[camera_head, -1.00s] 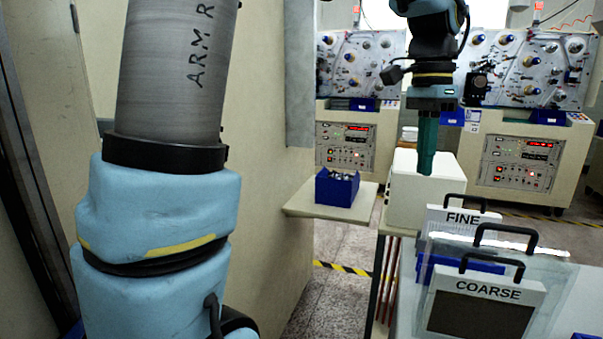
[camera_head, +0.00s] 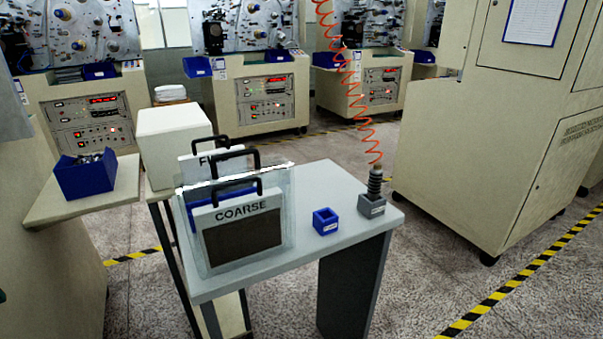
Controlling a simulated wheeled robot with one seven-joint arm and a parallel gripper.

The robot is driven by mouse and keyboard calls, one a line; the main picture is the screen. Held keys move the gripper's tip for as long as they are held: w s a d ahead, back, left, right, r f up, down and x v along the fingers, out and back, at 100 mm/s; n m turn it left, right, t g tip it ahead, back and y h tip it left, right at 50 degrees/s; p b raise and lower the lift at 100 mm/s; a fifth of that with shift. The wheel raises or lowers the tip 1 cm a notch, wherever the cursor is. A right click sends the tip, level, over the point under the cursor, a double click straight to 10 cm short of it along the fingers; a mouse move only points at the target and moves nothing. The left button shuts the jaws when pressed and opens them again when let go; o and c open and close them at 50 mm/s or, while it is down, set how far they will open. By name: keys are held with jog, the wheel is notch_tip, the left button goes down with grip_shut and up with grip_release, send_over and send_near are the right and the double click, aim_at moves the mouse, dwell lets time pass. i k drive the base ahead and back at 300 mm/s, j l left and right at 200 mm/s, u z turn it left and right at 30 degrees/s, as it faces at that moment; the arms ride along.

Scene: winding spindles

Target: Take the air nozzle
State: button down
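The air nozzle (camera_head: 375,182) stands upright in a small grey holder (camera_head: 372,206) at the right end of the white table (camera_head: 275,265). It is dark and ribbed, and an orange coiled hose (camera_head: 352,90) rises from its top. My gripper is not in this view, so I cannot see whether it is open or shut.
A small blue box (camera_head: 326,221) sits left of the holder. COARSE (camera_head: 243,232) and FINE panels with black handles stand at the table's left. A white box (camera_head: 172,142) and a blue bin (camera_head: 85,175) are farther left. A tall cabinet (camera_head: 490,130) stands at right.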

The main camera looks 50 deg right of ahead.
aim_at(376, 175)
jog(key=k+l+z, duration=0.15)
jog(key=k+l, duration=0.15)
jog(key=k+l+z, duration=0.15)
jog(key=k+l, duration=0.15)
jog(key=l, duration=0.2)
jog(key=k+l+z, duration=0.2)
jog(key=l, duration=0.25)
jog(key=i, duration=0.4)
